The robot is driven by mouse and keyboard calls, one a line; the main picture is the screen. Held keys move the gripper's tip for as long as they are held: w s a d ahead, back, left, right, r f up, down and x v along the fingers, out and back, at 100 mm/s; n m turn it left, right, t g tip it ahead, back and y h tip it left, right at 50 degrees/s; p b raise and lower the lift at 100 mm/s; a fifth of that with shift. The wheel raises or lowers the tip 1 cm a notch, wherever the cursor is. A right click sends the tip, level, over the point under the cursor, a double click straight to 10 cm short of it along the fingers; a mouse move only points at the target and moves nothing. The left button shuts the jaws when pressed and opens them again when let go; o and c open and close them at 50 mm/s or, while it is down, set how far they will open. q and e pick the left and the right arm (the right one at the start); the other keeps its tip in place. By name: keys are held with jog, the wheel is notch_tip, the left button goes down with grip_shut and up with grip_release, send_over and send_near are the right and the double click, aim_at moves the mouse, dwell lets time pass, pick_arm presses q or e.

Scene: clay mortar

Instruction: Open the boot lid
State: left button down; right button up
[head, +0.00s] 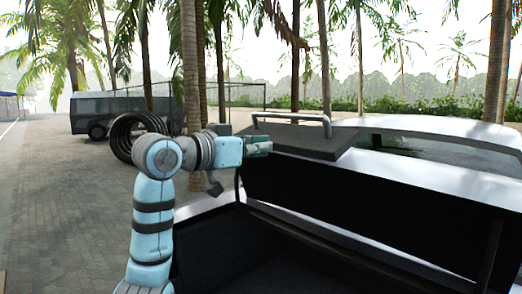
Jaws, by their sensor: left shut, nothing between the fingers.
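The car's boot lid (400,208) stands raised in the head view, with a dark inner face and a pale, shiny upper edge. Below it, the boot opening (235,245) is visible and its inside is dark. My left gripper (262,146) is shut and empty at the lid's upper left corner, beside the dark plate under a metal bar handle (292,117). I cannot tell whether its fingertips touch the lid. My right gripper is out of view.
A palm trunk (192,70) stands behind my left arm. A grey van (110,110) is parked at the back left. The paved ground (60,190) at left is clear. The car's rear window (430,146) lies beyond the lid.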

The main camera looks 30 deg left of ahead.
pick_arm(q)
jog(key=shift+w+d+f, duration=0.1)
jog(key=shift+w, duration=0.3)
jog(key=shift+s, duration=0.2)
jog(key=shift+w, duration=0.1)
